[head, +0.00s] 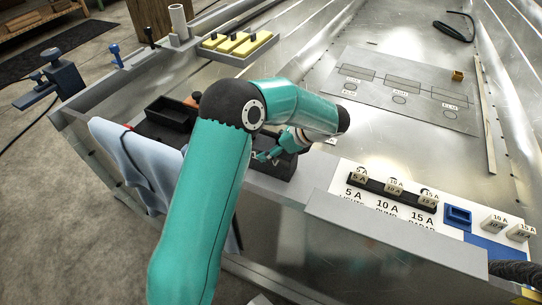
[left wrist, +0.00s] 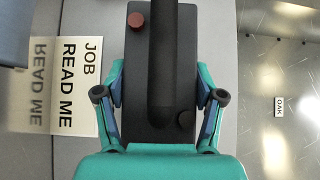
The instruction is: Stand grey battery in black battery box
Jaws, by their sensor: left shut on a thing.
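My left gripper (head: 268,155) is shut on the grey battery, a dark block with a raised black bar along its top. In the left wrist view the gripper's (left wrist: 160,92) fingers press on both long sides of the battery (left wrist: 138,55). A red cap and a black cap show on its top. In the head view the dark block (head: 282,168) is partly hidden by my gripper and arm. An open black box (head: 170,112), likely the battery box, stands left of my arm, partly hidden by it. My right gripper is out of view.
A blue-grey cloth (head: 150,165) hangs over the near edge. A fuse board (head: 395,195) lies to the right, beside a blue holder (head: 458,217). A yellow block tray (head: 238,43) stands behind. A JOB READ ME card (left wrist: 80,85) lies beside the battery. The hull floor is largely clear.

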